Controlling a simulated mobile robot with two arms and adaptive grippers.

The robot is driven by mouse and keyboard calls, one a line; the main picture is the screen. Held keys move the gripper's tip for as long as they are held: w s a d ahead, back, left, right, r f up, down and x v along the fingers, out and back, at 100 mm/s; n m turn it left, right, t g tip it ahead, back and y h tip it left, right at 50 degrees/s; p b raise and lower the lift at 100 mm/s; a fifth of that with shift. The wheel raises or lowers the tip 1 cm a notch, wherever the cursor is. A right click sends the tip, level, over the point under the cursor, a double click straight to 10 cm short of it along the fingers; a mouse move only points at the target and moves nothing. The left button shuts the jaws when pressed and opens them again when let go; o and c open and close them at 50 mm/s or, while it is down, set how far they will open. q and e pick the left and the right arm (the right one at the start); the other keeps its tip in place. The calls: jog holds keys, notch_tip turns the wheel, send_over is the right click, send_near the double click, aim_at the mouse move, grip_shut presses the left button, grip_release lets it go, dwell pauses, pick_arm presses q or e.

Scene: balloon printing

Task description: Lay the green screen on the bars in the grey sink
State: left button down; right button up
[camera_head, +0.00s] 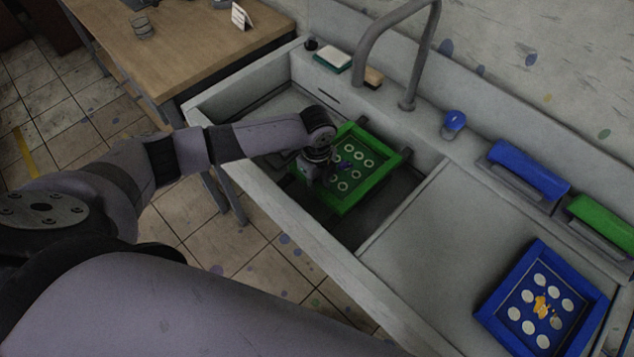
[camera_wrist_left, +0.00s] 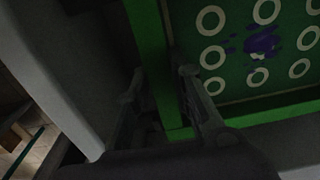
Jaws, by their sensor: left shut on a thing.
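The green screen (camera_head: 382,182) has a bright green frame around a dark green mesh with white rings and a purple stain. It is over the basin of the grey sink (camera_head: 330,262), roughly level. My left gripper (camera_head: 318,168) is at the screen's left side. In the left wrist view my left gripper (camera_wrist_left: 163,98) has its fingers on either side of the green frame (camera_wrist_left: 150,60), shut on it. A dark bar (camera_head: 404,163) shows by the screen's right corner. I cannot tell whether the screen touches the bars. My right gripper is out of view.
A curved grey tap (camera_head: 408,65) rises behind the basin. A blue screen (camera_head: 541,303) lies on the flat board at right. Blue (camera_head: 527,170) and green (camera_head: 603,219) squeegee-like blocks stand along the back. A wooden table (camera_head: 185,45) is at upper left.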

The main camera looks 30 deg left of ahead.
pick_arm(q)
jog(key=shift+f, duration=0.15)
jog(key=c, duration=1.3)
grip_release()
jog(key=shift+c, duration=0.2)
